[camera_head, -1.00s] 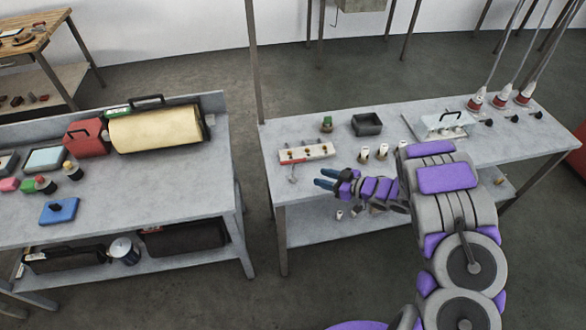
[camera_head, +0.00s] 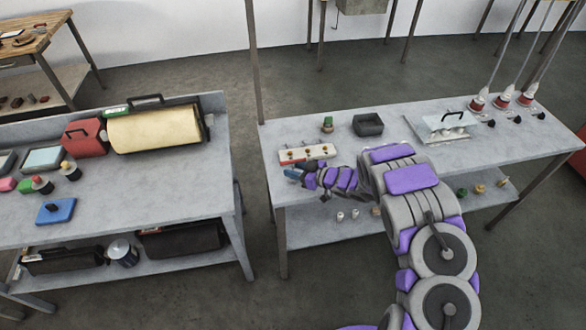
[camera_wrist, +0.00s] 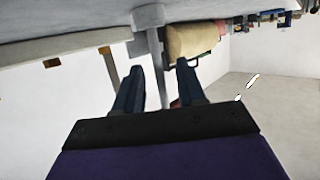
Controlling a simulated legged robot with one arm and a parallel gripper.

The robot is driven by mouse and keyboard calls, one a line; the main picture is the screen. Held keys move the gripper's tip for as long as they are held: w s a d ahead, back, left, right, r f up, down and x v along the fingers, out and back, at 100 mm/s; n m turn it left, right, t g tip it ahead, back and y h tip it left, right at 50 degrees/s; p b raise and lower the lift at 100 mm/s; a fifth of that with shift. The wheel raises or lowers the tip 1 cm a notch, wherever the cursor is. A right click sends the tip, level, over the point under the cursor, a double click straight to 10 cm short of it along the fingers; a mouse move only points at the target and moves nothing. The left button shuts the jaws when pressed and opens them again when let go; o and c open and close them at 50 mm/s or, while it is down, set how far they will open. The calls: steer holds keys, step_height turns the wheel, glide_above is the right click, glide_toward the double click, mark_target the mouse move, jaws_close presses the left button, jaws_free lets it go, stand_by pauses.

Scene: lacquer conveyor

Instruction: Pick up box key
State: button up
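My gripper (camera_head: 294,173) is low over the left front of the right-hand table (camera_head: 390,147), close in front of a white strip with a red front edge (camera_head: 308,153). In the wrist view its two blue fingers (camera_wrist: 158,82) stand apart with nothing seen between them. I cannot make out a box key for certain now. The small grey item seen earlier in front of the strip is hidden behind my gripper or arm in the head view.
A dark open box (camera_head: 368,125) and a clear case with a black handle (camera_head: 446,127) stand farther back. Red-based poles (camera_head: 502,100) rise at the right. The left table (camera_head: 130,185) stands across a gap. Small parts (camera_head: 480,189) lie on the lower shelf.

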steer(key=shift+w+a+f, duration=0.15)
steer(key=shift+w+a, duration=0.05)
steer(key=shift+a, duration=0.2)
steer(key=shift+c, duration=0.5)
jaws_close()
